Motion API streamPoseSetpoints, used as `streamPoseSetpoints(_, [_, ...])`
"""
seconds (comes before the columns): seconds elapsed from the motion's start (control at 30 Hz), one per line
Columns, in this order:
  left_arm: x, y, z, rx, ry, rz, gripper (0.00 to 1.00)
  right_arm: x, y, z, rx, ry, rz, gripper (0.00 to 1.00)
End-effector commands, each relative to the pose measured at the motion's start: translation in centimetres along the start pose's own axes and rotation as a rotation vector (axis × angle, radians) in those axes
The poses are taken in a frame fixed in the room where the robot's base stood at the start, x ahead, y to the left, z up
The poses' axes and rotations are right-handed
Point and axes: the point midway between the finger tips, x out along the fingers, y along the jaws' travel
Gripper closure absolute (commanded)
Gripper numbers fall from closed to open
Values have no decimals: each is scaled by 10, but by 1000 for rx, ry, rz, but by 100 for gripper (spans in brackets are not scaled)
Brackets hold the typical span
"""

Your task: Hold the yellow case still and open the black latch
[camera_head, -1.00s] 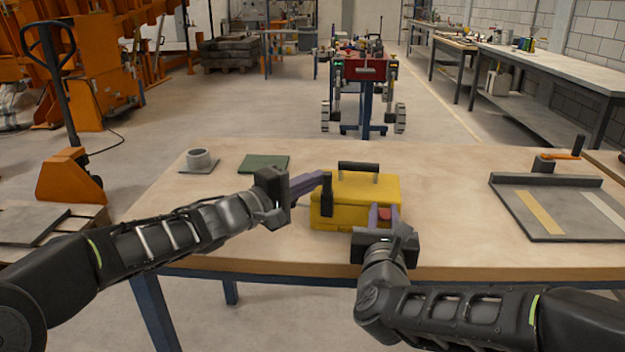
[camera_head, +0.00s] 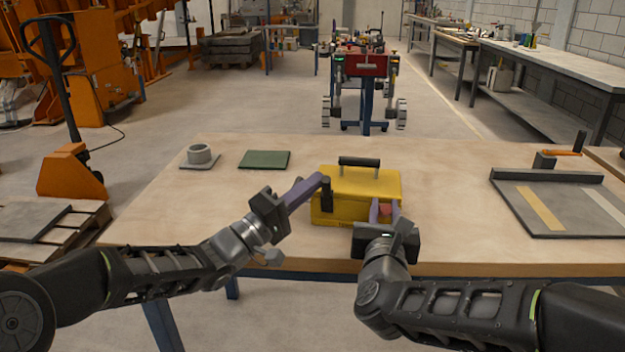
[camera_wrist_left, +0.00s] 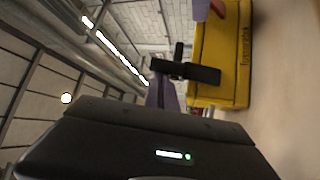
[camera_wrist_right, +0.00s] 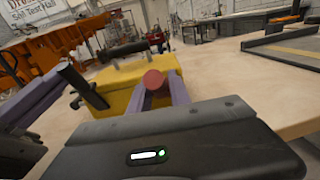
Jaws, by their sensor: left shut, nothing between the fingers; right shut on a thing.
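The yellow case (camera_head: 358,184) stands upright on the table, its black handle (camera_head: 359,161) on top. The black latch (camera_head: 327,197) is at the left of its front; in the right wrist view the latch (camera_wrist_right: 85,87) juts out at a slant. My left gripper (camera_head: 321,180) is shut and empty, its purple fingertips at the latch's upper end; whether they touch is unclear. The latch (camera_wrist_left: 190,71) crosses in front of these fingers in the left wrist view. My right gripper (camera_head: 385,207) is shut on a red knob (camera_wrist_right: 153,79) at the right of the case front.
A grey ring on a plate (camera_head: 200,156) and a green mat (camera_head: 264,159) lie at the back left. A grey board with strips (camera_head: 558,207) lies at the right. The table (camera_head: 455,205) is clear between case and board. Its front edge is close below my grippers.

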Motion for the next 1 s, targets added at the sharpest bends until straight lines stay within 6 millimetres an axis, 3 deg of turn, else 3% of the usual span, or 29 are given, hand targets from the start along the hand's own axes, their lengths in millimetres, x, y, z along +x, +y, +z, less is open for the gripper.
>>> streamPoseSetpoints(0.17, [-11, -2, 10, 73, -1, 101, 100, 0, 0, 1, 0, -1, 1, 100])
streamPoseSetpoints(0.4, [-23, -5, 19, 76, -2, 101, 100, 0, 1, 0, 0, -1, 1, 100])
streamPoseSetpoints(0.77, [-26, -5, 20, 76, -3, 100, 100, 0, 1, 0, 0, -1, 3, 100])
streamPoseSetpoints(1.0, [-52, -9, 18, 76, 1, 98, 100, 0, 1, 0, 0, -1, 3, 100])
